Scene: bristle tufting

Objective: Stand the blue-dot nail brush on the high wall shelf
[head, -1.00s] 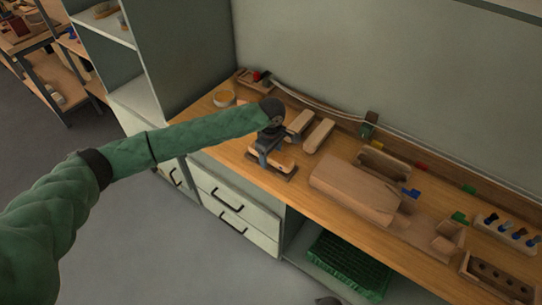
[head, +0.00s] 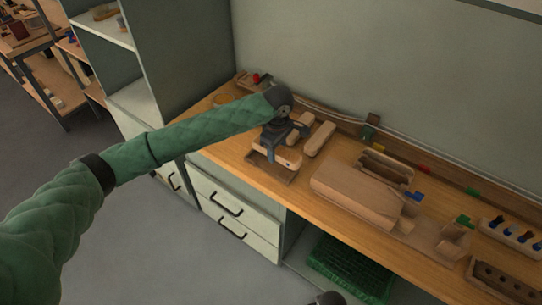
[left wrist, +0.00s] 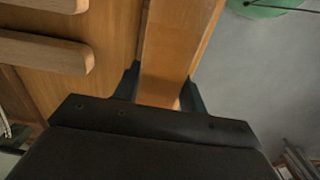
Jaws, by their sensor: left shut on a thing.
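My left gripper (head: 277,150) is shut on a wooden brush block (head: 288,157) and holds it just above a small brown tray (head: 268,173) on the bench. In the left wrist view the block (left wrist: 176,45) lies between the two dark fingertips (left wrist: 162,92). No blue dot shows on it, and its bristles are hidden. Two similar wooden blocks (head: 320,138) lie right beside the gripper, one partly covered by it.
The wooden bench (head: 215,141) also carries a large wooden block (head: 355,190), small coloured pieces and a rack with blue pegs (head: 510,235). A tall grey cabinet (head: 180,50) stands at the left. A green crate (head: 350,265) sits under the bench.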

